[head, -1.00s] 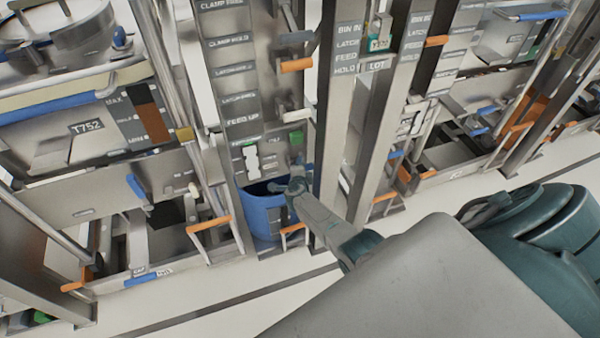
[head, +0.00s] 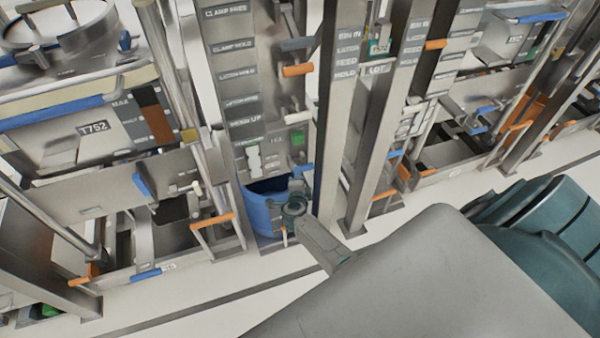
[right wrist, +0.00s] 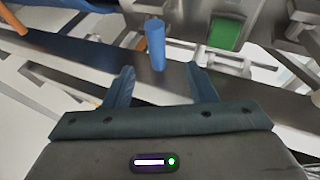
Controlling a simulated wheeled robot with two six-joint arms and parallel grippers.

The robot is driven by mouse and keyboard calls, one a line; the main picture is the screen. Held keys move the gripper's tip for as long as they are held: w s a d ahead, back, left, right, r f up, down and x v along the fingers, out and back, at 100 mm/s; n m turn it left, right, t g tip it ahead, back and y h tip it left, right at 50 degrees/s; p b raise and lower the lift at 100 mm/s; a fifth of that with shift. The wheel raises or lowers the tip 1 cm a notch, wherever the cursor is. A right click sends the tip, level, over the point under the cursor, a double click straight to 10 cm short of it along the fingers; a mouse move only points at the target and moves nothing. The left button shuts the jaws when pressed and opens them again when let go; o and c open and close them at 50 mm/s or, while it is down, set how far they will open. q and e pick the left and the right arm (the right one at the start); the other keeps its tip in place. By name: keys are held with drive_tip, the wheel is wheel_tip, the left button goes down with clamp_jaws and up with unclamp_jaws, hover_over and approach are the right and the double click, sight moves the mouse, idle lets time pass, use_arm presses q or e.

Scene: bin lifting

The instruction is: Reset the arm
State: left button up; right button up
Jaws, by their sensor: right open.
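My right gripper (head: 299,174) is at the front of the blue bin (head: 262,212) in the head view, over the bin's right side. In the right wrist view my right gripper (right wrist: 162,82) has its two blue fingers spread apart with nothing between them. A blue peg-like handle (right wrist: 155,45) stands just beyond the fingertips, and a green block (right wrist: 225,33) is farther up and right. Whether the gripper touches the bin is unclear. My left gripper is not in view.
A labelled grey column (head: 235,90) with orange and grey levers rises behind the bin. Upright steel posts (head: 333,120) stand close on the right. A machine marked T752 (head: 90,130) is at the left. Pale floor (head: 200,290) in front is clear.

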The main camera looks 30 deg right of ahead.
idle(0.5)
drive_tip(key=s+a+f+n+g+y+b, duration=0.1)
drive_tip(key=s+a+f+n+y+b, duration=0.15)
drive_tip(key=s+f+n, duration=0.65)
drive_tip(key=s+a+f+n+y+b, duration=0.1)
drive_tip(key=s+a+f+n+y, duration=0.4)
drive_tip(key=s+f, duration=0.8)
drive_tip(key=s+f+n+g+b, duration=0.1)
drive_tip(key=s+f+n+g, duration=0.2)
drive_tip(key=s, duration=0.7)
drive_tip(key=s+d+f+n+g, duration=0.1)
drive_tip(key=s+f+n+g, duration=0.1)
drive_tip(key=s+f, duration=0.5)
drive_tip(key=s+f+n+g+b, duration=0.1)
drive_tip(key=s+f+n+g, duration=0.2)
drive_tip(key=s, duration=1.1)
drive_tip(key=shift+s+d+f+n+g+b, duration=0.15)
drive_tip(key=shift+f+n+g+b, duration=0.2)
drive_tip(key=shift+f+n, duration=0.6)
